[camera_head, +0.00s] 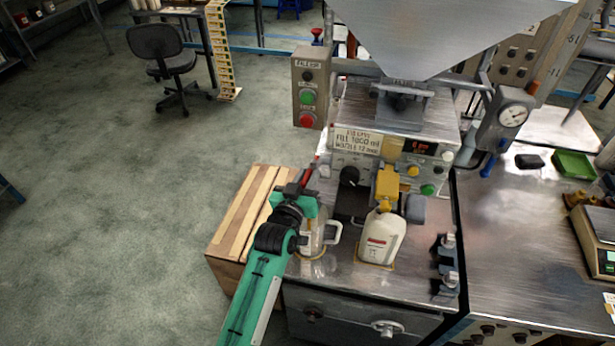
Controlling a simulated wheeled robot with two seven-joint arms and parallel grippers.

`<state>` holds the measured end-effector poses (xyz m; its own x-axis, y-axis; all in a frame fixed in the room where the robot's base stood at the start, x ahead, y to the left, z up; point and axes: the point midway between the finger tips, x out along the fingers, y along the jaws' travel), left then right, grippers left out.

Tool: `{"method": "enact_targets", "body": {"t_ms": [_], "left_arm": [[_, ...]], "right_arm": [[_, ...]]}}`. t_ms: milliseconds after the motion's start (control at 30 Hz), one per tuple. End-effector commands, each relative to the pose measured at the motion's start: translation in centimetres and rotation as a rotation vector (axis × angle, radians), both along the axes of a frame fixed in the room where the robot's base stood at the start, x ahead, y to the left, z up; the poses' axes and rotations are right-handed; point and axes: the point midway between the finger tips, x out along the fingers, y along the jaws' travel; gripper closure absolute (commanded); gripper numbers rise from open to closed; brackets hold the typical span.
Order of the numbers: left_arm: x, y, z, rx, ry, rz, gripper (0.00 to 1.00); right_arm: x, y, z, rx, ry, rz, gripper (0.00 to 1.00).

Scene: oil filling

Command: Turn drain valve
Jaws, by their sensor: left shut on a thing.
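My left gripper (304,188) reaches up from the bottom of the head view on its green arm. It is shut on a small red-handled lever (308,174), which looks like the drain valve, at the left side of the filling machine (352,160). The fingers partly hide the lever, so its exact turn angle is unclear. A clear jug (313,240) with a pale handle stands just below and right of the gripper, partly hidden by my arm. My right gripper is not in view.
A white bottle (381,240) stands under the yellow nozzle (387,184) on the steel bench. A control box (308,88) with green and red buttons is behind. A wooden crate (240,212) stands left of the bench. A green tray (573,164) lies at the right.

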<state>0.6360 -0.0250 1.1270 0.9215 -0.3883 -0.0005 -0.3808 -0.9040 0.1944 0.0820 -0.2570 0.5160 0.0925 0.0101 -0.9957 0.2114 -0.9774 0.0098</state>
Motion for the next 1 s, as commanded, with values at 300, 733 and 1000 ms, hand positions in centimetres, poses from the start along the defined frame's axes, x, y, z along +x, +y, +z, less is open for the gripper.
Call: {"method": "enact_targets", "body": {"t_ms": [300, 733, 1000], "left_arm": [[0.0, 0.0, 0.2, -0.003, -0.002, 0.000, 0.74], [-0.3, 0.2, 0.0, -0.001, -0.002, 0.000, 0.63], [-3.8, 1.7, -0.4, -0.001, 0.000, 0.001, 0.63]], "right_arm": [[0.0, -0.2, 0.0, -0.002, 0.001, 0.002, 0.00], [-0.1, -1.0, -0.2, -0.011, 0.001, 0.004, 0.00], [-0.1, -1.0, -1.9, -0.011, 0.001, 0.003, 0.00]]}}
